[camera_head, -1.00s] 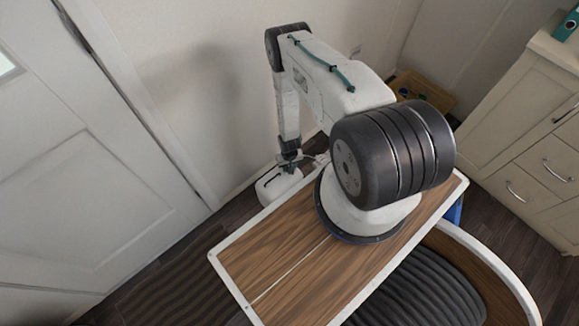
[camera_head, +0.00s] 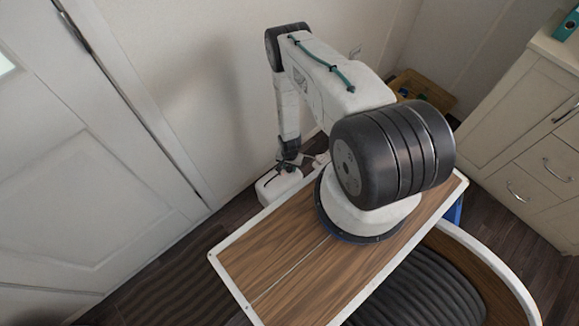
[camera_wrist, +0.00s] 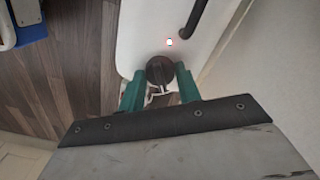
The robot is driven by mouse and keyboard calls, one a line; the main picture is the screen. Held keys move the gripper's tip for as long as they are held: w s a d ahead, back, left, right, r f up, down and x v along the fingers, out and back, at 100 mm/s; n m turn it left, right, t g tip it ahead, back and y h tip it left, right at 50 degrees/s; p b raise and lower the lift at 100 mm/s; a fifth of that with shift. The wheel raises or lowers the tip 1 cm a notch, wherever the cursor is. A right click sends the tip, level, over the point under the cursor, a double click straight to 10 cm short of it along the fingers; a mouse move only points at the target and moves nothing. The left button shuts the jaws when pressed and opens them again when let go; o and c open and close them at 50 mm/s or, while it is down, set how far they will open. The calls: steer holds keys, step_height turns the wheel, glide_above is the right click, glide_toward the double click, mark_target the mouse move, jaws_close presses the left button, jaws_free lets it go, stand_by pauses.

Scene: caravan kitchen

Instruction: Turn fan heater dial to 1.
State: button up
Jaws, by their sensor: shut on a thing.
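The fan heater (camera_head: 277,187) is a white box on the floor by the wall, partly hidden behind my wooden deck in the head view. In the wrist view its white top (camera_wrist: 140,40) shows a dark round dial (camera_wrist: 160,71), a small lit red light and a black handle. My gripper (camera_wrist: 159,80) has green fingers on both sides of the dial and is shut on it. In the head view my gripper (camera_head: 289,165) reaches straight down onto the heater. The dial's markings and setting cannot be read.
A white wall stands close behind the heater, with a panelled door (camera_head: 90,180) to the left. A yellow-brown crate (camera_head: 424,90) sits on the floor at the back. Cream drawers (camera_head: 525,150) stand at the right. Dark wood floor (camera_wrist: 70,60) is clear beside the heater.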

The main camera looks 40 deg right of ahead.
mark_target(290, 167)
stand_by(0.4)
steer(key=o, duration=1)
steer(key=shift+r, duration=0.1)
step_height(290, 167, up, 8)
steer(key=shift+f, duration=0.2)
